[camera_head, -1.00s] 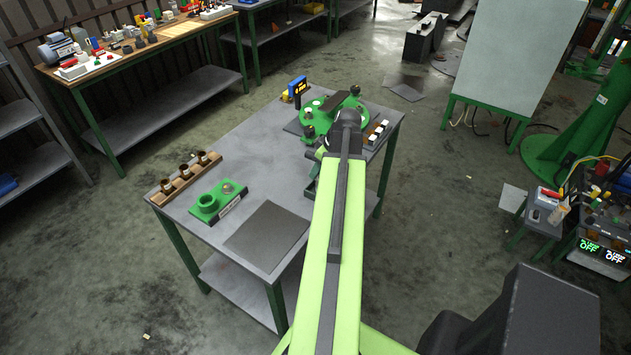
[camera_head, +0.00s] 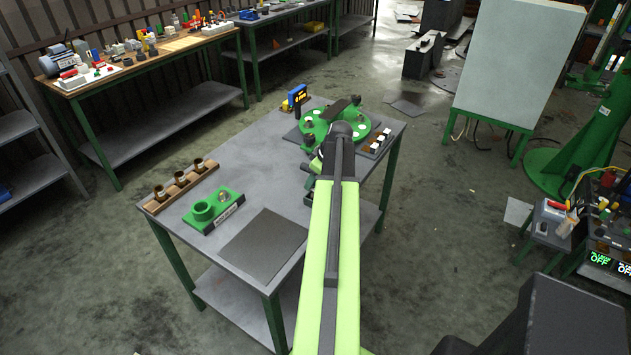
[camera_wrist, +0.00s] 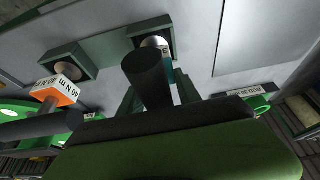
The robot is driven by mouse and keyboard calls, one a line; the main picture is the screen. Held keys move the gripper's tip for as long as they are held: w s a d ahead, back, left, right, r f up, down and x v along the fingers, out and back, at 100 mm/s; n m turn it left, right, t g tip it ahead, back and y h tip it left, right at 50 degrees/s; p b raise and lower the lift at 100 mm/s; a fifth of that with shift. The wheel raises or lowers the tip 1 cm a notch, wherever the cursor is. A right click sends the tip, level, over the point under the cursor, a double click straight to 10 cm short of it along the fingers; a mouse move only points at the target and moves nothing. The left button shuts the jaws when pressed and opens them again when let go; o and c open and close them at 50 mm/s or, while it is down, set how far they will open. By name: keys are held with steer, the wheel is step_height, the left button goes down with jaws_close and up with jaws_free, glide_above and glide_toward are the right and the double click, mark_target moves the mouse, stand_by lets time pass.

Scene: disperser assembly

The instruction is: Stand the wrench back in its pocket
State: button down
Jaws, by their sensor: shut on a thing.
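In the wrist view my gripper (camera_wrist: 158,98) is shut on a black cylindrical handle, which I take for the wrench (camera_wrist: 148,75). The handle is seen nearly end-on and hides much of what lies beyond it. Behind its far end is a dark green square pocket (camera_wrist: 134,34) with a pale round thing in it. I cannot tell whether the wrench touches the pocket or is in it. A second square pocket block (camera_wrist: 50,66) lies to the left. In the head view my arm hides my gripper and most of the wrench above the grey table (camera_head: 265,130).
An orange tag marked 40 N m (camera_wrist: 57,91) is close on the left. The green round fixture (camera_head: 312,126) stands at the table's far end. A wooden rack of brass-coloured cups (camera_head: 180,187) and a green block (camera_head: 213,210) stand left, near a bare dark mat (camera_head: 264,240).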

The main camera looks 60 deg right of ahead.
steer(key=shift+f, duration=0.1)
steer(key=c, duration=0.8)
jaws_free()
steer(key=shift+c, duration=0.2)
steer(key=shift+s+r+p, duration=0.1)
steer(key=shift+r+p, duration=0.25)
steer(key=shift+r, duration=0.1)
steer(key=p+v, duration=1)
steer(key=v, duration=0.1)
steer(key=shift+r+p, duration=0.3)
steer(key=shift+s+f, duration=0.1)
steer(key=shift+f, duration=0.05)
